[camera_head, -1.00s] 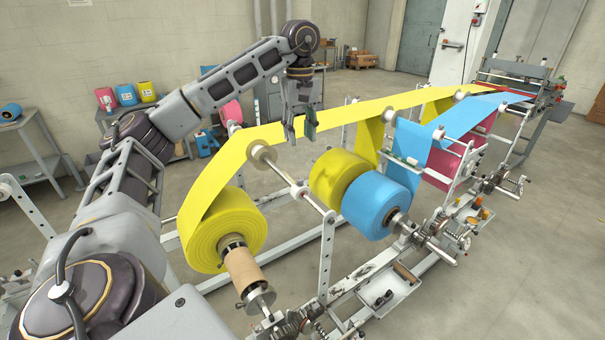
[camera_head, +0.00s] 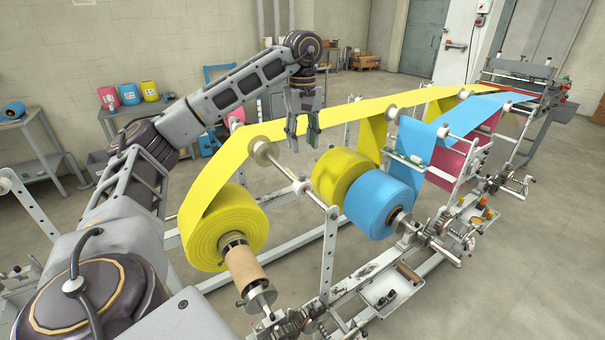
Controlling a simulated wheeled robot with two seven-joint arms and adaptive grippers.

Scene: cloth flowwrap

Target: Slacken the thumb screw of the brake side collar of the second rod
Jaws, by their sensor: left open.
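The nearest rod carries a yellow roll (camera_head: 222,228) and a bare cardboard core (camera_head: 242,265), with a metal collar (camera_head: 259,298) at its outer end. The rod behind it, which looks like the second one, carries a yellow roll (camera_head: 337,174) and a blue roll (camera_head: 377,204). A metal collar (camera_head: 402,222) sits at the outer face of the blue roll; its thumb screw is too small to make out. My left gripper (camera_head: 303,146) hangs open and empty, fingers down, close to the yellow web (camera_head: 335,112) and up-left of the second rod's rolls. My right gripper is out of view.
The white machine frame (camera_head: 328,255) with its uprights and guide rollers stands between my left arm and the outer collars. A side tray (camera_head: 392,292) sticks out at the front. The floor on the right is clear. A table (camera_head: 25,122) stands at far left.

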